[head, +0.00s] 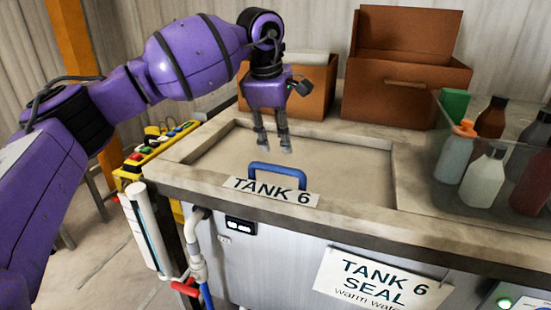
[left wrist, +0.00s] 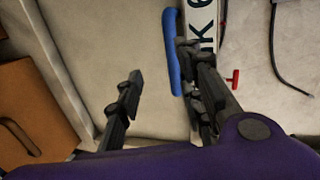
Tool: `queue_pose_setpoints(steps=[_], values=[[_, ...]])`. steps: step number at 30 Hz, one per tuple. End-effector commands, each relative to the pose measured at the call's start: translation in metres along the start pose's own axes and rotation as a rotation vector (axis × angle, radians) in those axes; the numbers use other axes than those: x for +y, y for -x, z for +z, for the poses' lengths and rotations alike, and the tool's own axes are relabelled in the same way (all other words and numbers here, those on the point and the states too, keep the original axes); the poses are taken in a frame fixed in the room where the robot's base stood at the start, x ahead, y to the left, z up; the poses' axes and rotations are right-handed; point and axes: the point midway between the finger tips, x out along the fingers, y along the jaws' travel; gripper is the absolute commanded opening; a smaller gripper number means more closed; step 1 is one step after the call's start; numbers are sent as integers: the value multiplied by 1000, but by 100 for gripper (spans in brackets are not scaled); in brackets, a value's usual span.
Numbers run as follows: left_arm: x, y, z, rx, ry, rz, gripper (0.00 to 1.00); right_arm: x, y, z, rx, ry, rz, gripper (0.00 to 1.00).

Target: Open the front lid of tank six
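Tank six (head: 225,255) is a metal-fronted tank with a pale, worn top. A flat pale lid (head: 335,165) lies level inside its rim and looks closed. A blue bar handle (head: 278,168) stands at the lid's front edge, behind the "TANK 6" label (head: 270,191). My left gripper (head: 274,150) is open and empty above the lid, fingers pointing down, just behind the handle. In the left wrist view, the blue handle (left wrist: 173,52) lies beside the right-hand finger of my left gripper (left wrist: 160,58); whether they touch is unclear. My right gripper is not in view.
Brown boxes (head: 400,95) stand at the back of the tank top. A clear bin (head: 438,150) with several bottles stands at the right. A yellow button panel (head: 160,145) is at the left edge. A white sign (head: 370,283) and pipes (head: 194,245) are on the front.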

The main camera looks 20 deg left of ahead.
Motion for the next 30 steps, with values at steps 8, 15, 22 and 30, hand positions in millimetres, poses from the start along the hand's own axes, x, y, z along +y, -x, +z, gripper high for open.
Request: queue_pose_setpoints(steps=[8, 15, 22, 30], values=[[-12, -12, -17, 68, -64, -49, 35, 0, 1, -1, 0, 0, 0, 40], [-14, -51, -19, 66, -64, -49, 35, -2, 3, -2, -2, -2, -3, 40], [-14, -73, -20, 64, -63, -45, 35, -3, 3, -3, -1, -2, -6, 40], [-14, -76, -20, 64, -63, -45, 35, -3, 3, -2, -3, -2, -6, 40]])
